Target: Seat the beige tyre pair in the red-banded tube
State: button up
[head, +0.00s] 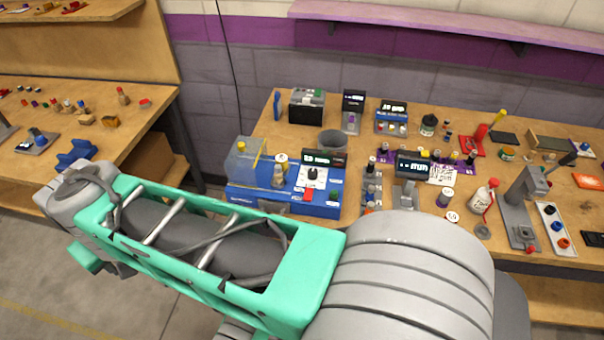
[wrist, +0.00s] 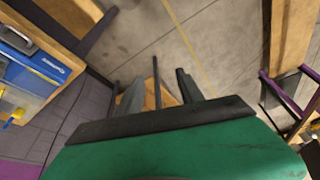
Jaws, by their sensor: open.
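I cannot make out the beige tyre pair or the red-banded tube with certainty among the small items on the bench. In the head view my arm crosses the foreground to the left, and my gripper's fingers are not visible there.
A blue device (head: 240,196) with a clear box stands at the right bench's left end; blue equipment (wrist: 28,50) also shows in the wrist view. A dark cup (head: 333,141) is behind it. A bottle (head: 483,196) and a grey press (head: 520,205) stand right. Floor separates the benches.

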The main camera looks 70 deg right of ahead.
jog(key=w+d+m+g+h, duration=0.1)
jog(key=d+m+h, duration=0.1)
jog(key=d+m, duration=0.5)
jog(key=m+g+p, duration=0.1)
jog(key=m+g, duration=0.4)
jog(key=m, duration=1.1)
send_near(277, 166)
jog(key=s+f, duration=0.1)
jog(key=shift+h, duration=0.4)
jog(key=x, duration=0.2)
jog(key=p+x, duration=0.1)
jog(key=x, duration=0.2)
jog(key=p+x, duration=0.1)
jog(key=x, duration=0.1)
jog(key=shift+w+f, duration=0.25)
jog(key=shift+f, duration=0.25)
jog(key=shift+a, duration=0.1)
grip_shut()
